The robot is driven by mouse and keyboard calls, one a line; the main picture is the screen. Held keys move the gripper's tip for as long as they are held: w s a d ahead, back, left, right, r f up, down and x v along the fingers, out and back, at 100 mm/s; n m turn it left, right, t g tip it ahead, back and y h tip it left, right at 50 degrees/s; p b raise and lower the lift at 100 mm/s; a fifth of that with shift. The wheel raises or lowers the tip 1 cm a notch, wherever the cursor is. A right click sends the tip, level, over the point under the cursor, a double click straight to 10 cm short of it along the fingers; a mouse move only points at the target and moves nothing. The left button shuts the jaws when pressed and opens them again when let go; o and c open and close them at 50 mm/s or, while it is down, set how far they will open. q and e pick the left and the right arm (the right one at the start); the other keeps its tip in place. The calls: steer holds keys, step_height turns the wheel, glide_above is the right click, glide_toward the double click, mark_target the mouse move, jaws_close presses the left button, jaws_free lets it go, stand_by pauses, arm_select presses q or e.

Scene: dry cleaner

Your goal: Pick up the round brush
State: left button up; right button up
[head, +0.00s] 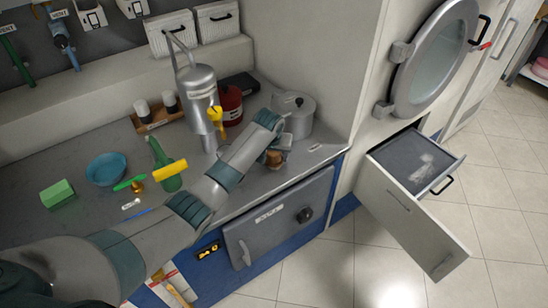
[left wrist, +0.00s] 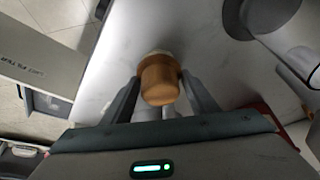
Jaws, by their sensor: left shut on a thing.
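The round brush (left wrist: 160,82) has a short tan wooden body with a paler edge at its far side. It stands between the two fingers of my left gripper (left wrist: 162,100) in the left wrist view, and the fingers are shut on its sides. In the head view the brush (head: 274,158) shows as a small brown shape at the end of my left arm, near the counter's front edge. The left gripper (head: 277,147) partly covers it there. Whether the brush touches the counter I cannot tell. My right gripper is not in view.
A lidded metal pot (head: 294,112) stands just behind the gripper. A steel canister (head: 198,92) and a red can (head: 230,104) stand behind the arm. A blue bowl (head: 106,168) and green sponge (head: 57,194) lie left. An open drawer (head: 412,215) juts out at right.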

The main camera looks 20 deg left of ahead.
arm_select(q)
steer(key=shift+r, duration=0.15)
steer(key=shift+r+b, duration=0.4)
steer(key=shift+r, duration=0.3)
step_height(320, 180, up, 2)
steer(key=shift+w+d+r+b, duration=0.1)
steer(key=shift+r+b, duration=0.15)
steer(key=shift+b, duration=0.2)
steer(key=d+r+b, duration=0.3)
steer(key=d+r, duration=0.4)
steer(key=d, duration=0.4)
steer(key=shift+s+d, duration=0.25)
